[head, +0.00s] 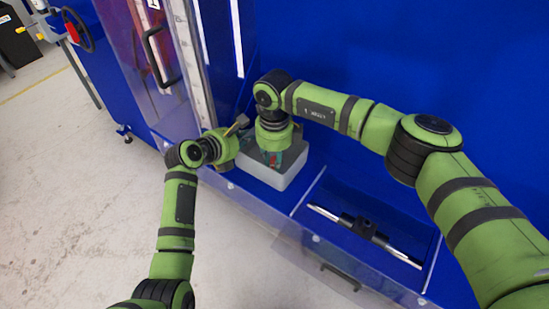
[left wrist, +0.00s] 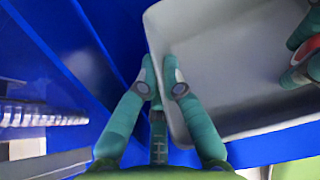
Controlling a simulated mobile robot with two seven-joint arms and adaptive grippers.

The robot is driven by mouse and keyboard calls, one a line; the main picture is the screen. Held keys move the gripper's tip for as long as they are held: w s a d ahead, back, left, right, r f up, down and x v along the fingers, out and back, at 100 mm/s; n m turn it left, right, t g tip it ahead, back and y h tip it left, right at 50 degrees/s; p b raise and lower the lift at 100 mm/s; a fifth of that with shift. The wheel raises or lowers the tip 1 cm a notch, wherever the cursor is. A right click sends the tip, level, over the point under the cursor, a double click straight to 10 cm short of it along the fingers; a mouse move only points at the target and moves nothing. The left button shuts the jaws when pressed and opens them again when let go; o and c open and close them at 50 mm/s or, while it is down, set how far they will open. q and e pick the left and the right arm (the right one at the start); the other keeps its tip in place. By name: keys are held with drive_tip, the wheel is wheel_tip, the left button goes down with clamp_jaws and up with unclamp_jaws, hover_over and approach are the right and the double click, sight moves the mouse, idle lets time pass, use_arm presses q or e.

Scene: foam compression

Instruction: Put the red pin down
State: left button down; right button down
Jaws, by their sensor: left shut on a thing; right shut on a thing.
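A light grey bin (head: 262,182) stands on the blue ledge, and its inside fills the upper right of the left wrist view (left wrist: 225,70). My left gripper (head: 243,126) is at the bin's far left side. In the left wrist view its fingers (left wrist: 160,75) are shut on the bin's wall. My right gripper (head: 273,158) points down into the bin. It is shut on the red pin (left wrist: 307,48), which shows as a small red piece between its fingers at the right edge of the left wrist view. The pin's lower part is hidden.
A recessed blue compartment right of the bin holds a black and silver bar (head: 365,228). A blue wall rises behind. A door with a black handle (head: 160,57) stands at the upper left.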

sight(274, 159)
drive_tip(key=c, duration=1.1)
unclamp_jaws()
wheel_tip(274, 159, up, 12)
drive_tip(key=shift+r, duration=0.15)
use_arm(q)
drive_tip(key=c, duration=1.3)
unclamp_jaws()
drive_tip(key=shift+r, duration=0.1)
